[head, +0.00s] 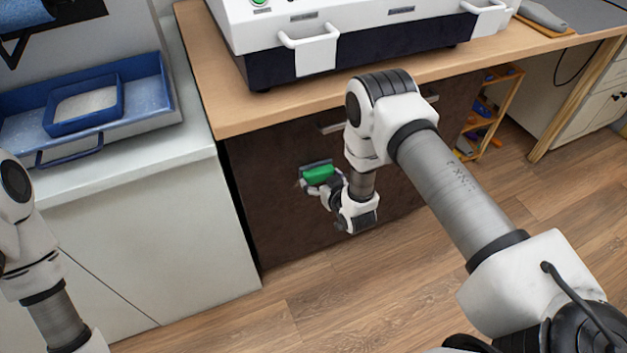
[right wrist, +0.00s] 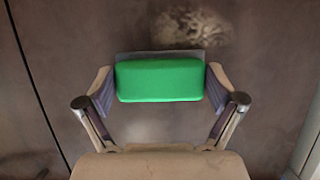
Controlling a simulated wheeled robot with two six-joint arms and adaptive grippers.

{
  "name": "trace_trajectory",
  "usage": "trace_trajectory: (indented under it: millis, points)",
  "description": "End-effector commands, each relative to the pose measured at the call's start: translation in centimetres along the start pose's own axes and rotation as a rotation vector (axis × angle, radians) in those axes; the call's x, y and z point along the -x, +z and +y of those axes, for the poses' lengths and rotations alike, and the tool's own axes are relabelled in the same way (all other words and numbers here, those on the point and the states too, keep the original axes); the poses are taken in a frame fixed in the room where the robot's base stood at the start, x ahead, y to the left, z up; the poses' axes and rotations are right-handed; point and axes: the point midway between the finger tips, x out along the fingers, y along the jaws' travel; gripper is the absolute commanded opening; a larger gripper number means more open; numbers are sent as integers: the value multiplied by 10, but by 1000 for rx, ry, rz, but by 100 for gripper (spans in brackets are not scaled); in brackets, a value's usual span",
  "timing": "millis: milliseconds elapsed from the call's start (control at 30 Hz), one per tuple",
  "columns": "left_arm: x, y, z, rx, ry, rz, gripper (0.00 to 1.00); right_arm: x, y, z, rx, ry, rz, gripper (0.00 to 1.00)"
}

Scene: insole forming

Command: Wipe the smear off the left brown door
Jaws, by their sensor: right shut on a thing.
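The brown door (head: 262,195) is the dark front below the wooden worktop. A pale, mottled smear (right wrist: 190,27) shows on it in the right wrist view, just beyond the upper edge of the green block; I cannot make it out in the head view. My right gripper (right wrist: 160,85) is shut on the green block (right wrist: 158,80), gripping it at both ends. A thin grey edge shows along the block's far side. In the head view the green block (head: 317,174) is close in front of the door; I cannot tell whether it touches. My left gripper is out of view.
A door handle (head: 331,127) is near the top of the brown front. A white machine (head: 345,35) stands on the wooden worktop (head: 230,118). A pale cabinet with a blue tray (head: 150,75) is at left. Wooden floor (head: 330,300) is clear in front.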

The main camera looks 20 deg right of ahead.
Motion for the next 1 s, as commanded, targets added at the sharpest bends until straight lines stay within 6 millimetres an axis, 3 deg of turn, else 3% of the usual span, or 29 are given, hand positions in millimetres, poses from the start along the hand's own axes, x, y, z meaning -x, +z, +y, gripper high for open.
trace_trajectory:
  millis: [267, 700, 1000]
  points:
    - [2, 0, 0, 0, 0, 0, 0, 3, 1, 0, 0, -1, -2, 65]
    - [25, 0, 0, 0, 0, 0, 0, 50, 19, 0, -1, 0, -4, 65]
    - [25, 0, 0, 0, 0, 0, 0, 56, 24, 0, 0, 0, -1, 65]
